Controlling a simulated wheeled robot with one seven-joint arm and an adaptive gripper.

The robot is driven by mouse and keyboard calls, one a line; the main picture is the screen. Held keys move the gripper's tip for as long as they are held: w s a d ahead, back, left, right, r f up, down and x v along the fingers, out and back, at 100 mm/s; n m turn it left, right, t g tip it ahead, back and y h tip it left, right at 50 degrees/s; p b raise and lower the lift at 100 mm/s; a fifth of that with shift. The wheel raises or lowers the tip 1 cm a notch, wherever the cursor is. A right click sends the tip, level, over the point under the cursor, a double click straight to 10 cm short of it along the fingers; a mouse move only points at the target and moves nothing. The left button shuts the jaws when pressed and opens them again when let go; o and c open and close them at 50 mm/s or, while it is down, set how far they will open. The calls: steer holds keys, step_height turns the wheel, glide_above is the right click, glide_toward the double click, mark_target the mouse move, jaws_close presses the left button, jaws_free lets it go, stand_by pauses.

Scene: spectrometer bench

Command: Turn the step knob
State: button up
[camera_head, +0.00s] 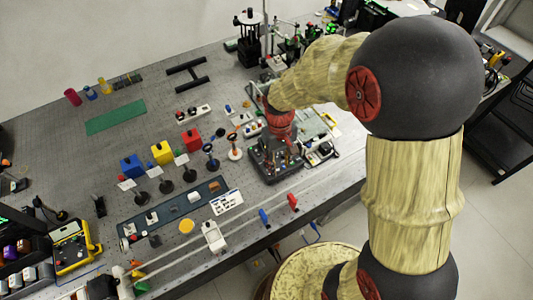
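I cannot pick out the step knob for certain; the controls on the bench are too small or hidden. My arm reaches in from the right over the bench (330,170). Its red wrist (281,122) points down at the right part of the bench. A pale board (318,124) with small parts lies just right of the wrist.
Blue (132,167), yellow (162,153) and red (191,140) blocks stand in a row at mid-bench, with several post-mounted optics in front. A green mat (115,117) lies behind. A yellow instrument (74,248) stands at left. Two pale rails run along the front edge.

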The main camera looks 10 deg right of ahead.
steer(key=shift+n, duration=0.9)
steer(key=w+f, duration=0.2)
steer(key=w+a+f, duration=0.1)
steer(key=w+f, duration=0.1)
steer(key=w+f+p, duration=0.1)
steer(key=w+f, duration=0.1)
steer(key=shift+a+f, duration=0.25)
steer(key=shift+f, duration=0.1)
steer(key=shift+n+t, duration=0.6)
steer(key=w, duration=0.4)
steer(key=shift+w+a+r, duration=0.3)
steer(key=shift+w+r, duration=0.05)
steer(key=shift+s+f, duration=0.15)
steer(key=shift+f, duration=3.75)
steer(key=c, duration=0.3)
jaws_close()
